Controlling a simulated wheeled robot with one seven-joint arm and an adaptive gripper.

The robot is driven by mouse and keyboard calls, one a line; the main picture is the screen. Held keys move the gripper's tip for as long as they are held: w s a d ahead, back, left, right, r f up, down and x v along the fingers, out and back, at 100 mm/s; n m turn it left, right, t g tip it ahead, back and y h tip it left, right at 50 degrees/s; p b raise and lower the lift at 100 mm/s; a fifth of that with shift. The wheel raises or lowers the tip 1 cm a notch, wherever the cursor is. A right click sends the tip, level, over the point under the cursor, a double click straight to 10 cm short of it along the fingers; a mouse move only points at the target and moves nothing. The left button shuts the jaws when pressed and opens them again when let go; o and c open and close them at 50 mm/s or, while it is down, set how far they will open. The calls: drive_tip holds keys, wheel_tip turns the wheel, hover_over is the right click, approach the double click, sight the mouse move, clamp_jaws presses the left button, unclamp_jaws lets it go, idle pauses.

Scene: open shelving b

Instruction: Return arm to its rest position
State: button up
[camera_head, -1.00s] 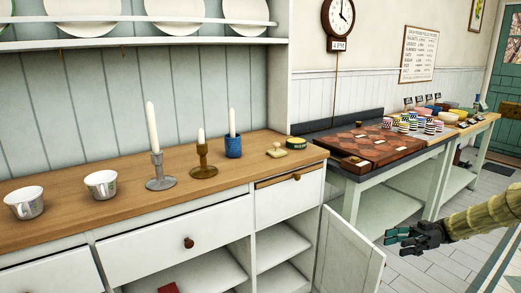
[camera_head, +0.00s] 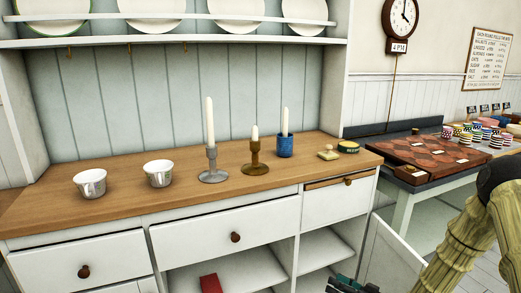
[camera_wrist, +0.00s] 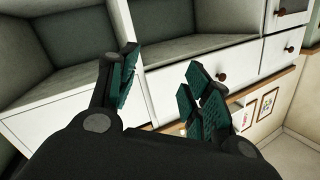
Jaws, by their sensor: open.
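My arm (camera_head: 455,250) comes in at the lower right of the head view, bent downward. My gripper (camera_head: 350,284) shows only in part at the bottom edge of that view, in front of the lower cabinet. In the wrist view my gripper (camera_wrist: 160,88) has its teal fingers spread wide, with nothing between them. White drawers and shelf boards of the cabinet (camera_wrist: 205,62) show beyond the fingers, tilted in that view.
The wooden counter (camera_head: 120,205) holds two white cups (camera_head: 91,183), candlesticks (camera_head: 212,165), a blue candle holder (camera_head: 285,146) and a small green tin (camera_head: 348,147). An open cabinet door (camera_head: 392,258) stands near my arm. A side table (camera_head: 400,210) stands behind it.

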drive_tip(key=s+a+f+m+g+h, duration=0.2)
drive_tip(key=s+a+f+h, duration=0.1)
drive_tip(key=s+f, duration=0.4)
drive_tip(key=s+a+f+m+g+h, duration=0.1)
drive_tip(key=s+a+f+g+h, duration=0.15)
drive_tip(key=s+f, duration=0.55)
drive_tip(key=s+d+f+m+g+h, duration=0.1)
drive_tip(key=s+f+g+h, duration=0.15)
drive_tip(key=s, duration=1.15)
drive_tip(key=s+d+f+g+h, duration=0.15)
drive_tip(key=s+g+h, duration=0.25)
drive_tip(key=s, duration=1)
wheel_tip(320, 180, down, 10)
drive_tip(key=b, duration=1)
wheel_tip(320, 180, up, 29)
drive_tip(key=p, duration=2.9)
drive_tip(key=shift+s+g, duration=0.3)
drive_tip(key=shift+a, duration=0.1)
